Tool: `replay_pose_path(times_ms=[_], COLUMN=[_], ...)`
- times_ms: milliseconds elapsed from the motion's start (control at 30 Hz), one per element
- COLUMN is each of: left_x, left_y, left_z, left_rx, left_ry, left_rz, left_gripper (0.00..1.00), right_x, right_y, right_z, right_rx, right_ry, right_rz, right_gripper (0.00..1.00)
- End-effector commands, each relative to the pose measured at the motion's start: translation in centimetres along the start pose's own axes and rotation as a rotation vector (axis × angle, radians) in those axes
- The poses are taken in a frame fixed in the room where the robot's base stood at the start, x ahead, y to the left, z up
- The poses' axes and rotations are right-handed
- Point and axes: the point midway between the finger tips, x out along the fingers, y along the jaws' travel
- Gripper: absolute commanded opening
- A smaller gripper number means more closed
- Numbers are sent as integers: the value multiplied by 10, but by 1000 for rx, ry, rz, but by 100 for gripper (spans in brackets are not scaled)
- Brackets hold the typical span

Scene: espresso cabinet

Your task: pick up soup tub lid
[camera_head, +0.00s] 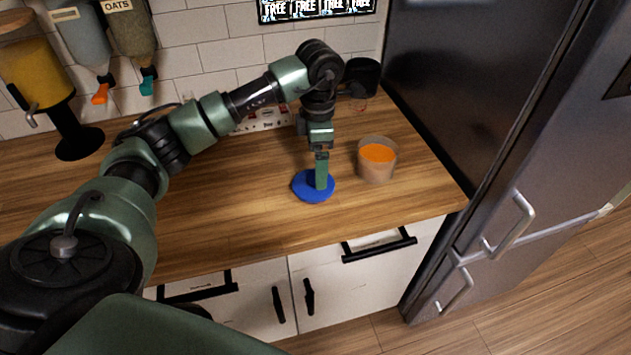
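The soup tub lid (302,187) is a round blue disc on the wooden counter, left of the soup tub. The soup tub (377,168) is a see-through cup with orange soup in it, open at the top. My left gripper (321,184) points straight down at the lid, with its green fingertips at the lid's middle and right part. The fingers overlap in this view, so I cannot tell whether they are open or closed on the lid. The gripper hides part of the lid. My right gripper is not in view.
The wooden counter (240,205) is clear left of the lid. Dispensers with orange (100,94) and teal (148,80) spouts hang on the tiled wall, and a yellow-filled dispenser (38,72) stands at the left. A dark fridge (470,90) bounds the right. Cabinet handles (380,245) project below the counter's front edge.

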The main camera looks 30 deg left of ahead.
Motion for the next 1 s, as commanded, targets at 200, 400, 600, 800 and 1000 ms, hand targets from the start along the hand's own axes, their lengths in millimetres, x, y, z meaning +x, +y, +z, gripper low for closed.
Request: replay_pose_path(times_ms=[200,400,600,800,1000], left_x=[23,53,62,62,62], left_y=[-2,-3,-2,-3,-2], left_z=[-7,-11,-11,-10,-10], left_rx=[1,2,3,3,3], left_ry=[1,-3,-5,-5,-6], left_rz=[-5,-4,-2,-2,-2], left_gripper=[100,100,100,81,54], right_x=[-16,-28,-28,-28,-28], right_y=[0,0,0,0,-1], right_z=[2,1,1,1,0], right_rx=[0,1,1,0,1], right_ry=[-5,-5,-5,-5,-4], right_rz=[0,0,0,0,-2], right_gripper=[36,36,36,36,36])
